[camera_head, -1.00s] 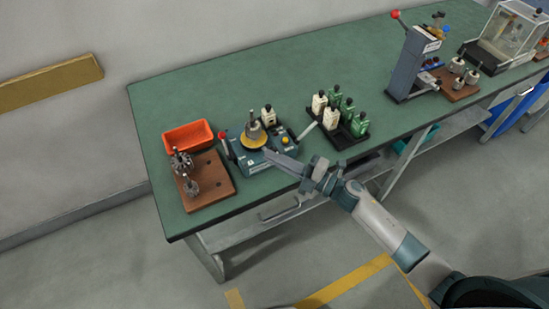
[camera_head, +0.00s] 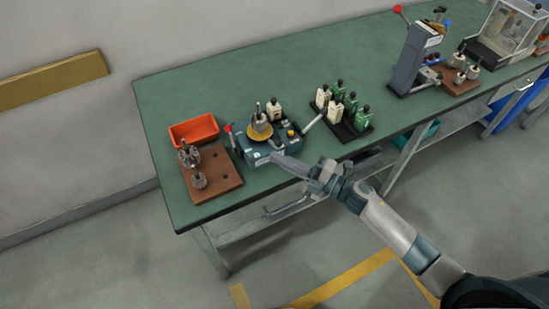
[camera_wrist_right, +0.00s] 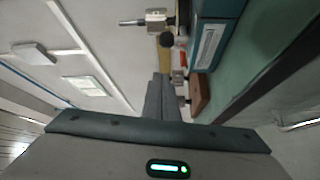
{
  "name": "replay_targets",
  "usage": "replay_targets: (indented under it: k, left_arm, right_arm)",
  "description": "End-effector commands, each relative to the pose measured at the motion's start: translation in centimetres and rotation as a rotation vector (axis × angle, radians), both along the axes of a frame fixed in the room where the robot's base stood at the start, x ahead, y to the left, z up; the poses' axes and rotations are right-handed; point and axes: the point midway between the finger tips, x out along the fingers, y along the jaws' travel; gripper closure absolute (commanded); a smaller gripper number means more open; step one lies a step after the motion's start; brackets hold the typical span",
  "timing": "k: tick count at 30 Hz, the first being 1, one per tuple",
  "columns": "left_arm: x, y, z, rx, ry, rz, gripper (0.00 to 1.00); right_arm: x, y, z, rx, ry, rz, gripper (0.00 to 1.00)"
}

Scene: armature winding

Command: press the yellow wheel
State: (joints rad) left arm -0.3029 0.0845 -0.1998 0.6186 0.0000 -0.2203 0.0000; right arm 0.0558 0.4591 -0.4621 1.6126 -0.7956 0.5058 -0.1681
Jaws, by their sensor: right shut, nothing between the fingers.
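The yellow wheel (camera_head: 259,132) is a flat, dull-yellow disc on top of the blue-grey winding machine (camera_head: 258,157), near the left end of the green bench. A metal shaft rises from its middle. My right gripper (camera_head: 274,157) is shut and empty, its tips by the machine's front side, apart from the wheel in the picture and nearer the bench's front edge. In the right wrist view the shut fingers (camera_wrist_right: 165,97) point at the machine's side (camera_wrist_right: 212,42); a yellowish strip shows beyond them, and I cannot tell whether it is the wheel. My left gripper is not in view.
A red-knobbed lever (camera_head: 229,129) and a pale lever (camera_head: 313,122) flank the machine. An orange bin (camera_head: 194,130) and a brown block (camera_head: 220,176) with metal parts stand left.

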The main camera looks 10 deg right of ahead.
Motion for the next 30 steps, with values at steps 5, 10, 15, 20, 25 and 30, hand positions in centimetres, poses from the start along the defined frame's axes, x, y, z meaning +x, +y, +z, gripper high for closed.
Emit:
replay_targets:
  k: [5, 10, 15, 20, 25, 30]
  left_arm:
    - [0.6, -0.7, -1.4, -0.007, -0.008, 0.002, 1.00]
    - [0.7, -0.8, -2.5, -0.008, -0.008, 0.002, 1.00]
    - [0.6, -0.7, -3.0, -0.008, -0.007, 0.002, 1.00]
    - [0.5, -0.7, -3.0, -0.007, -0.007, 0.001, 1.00]
    - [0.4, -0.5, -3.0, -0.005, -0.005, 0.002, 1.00]
    - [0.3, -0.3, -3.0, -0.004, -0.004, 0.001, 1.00]
  right_arm:
    - [-1.6, -2.2, -0.6, -0.002, 0.000, 0.001, 1.00]
    - [-3.0, -4.3, -0.7, -0.001, 0.000, 0.001, 1.00]
    - [-3.9, -5.6, -0.6, -0.001, 0.000, 0.001, 1.00]
    - [-4.1, -6.0, -0.5, 0.000, 0.000, 0.001, 1.00]
    - [-4.2, -6.0, -0.4, 0.000, 0.000, 0.001, 1.00]
    - [-4.1, -6.0, -0.5, 0.000, 0.000, 0.001, 1.00]
